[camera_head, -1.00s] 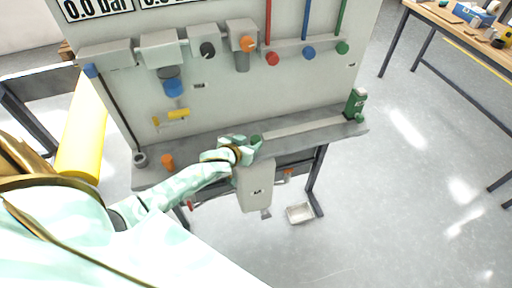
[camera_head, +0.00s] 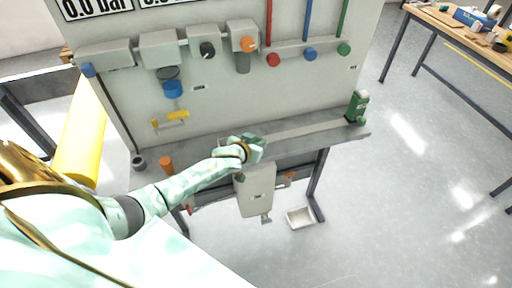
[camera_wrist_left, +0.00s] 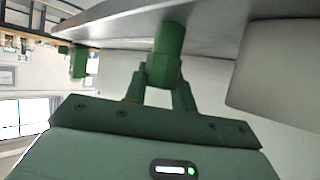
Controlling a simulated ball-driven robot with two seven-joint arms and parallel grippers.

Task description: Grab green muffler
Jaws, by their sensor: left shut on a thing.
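The green muffler (camera_wrist_left: 168,50) is a short green cylinder, upright against the grey shelf in the left wrist view. The two fingers of my left gripper (camera_wrist_left: 162,85) are closed around its near end. In the head view my left gripper (camera_head: 256,148) is at the middle of the shelf's front edge and hides the muffler. My right gripper is not in view.
The grey shelf (camera_head: 205,142) runs below a panel with red, blue and green knobs. A green unit (camera_head: 357,104) stands at its right end, and an orange piece (camera_head: 166,164) at its left. A grey box (camera_head: 256,192) hangs below the gripper.

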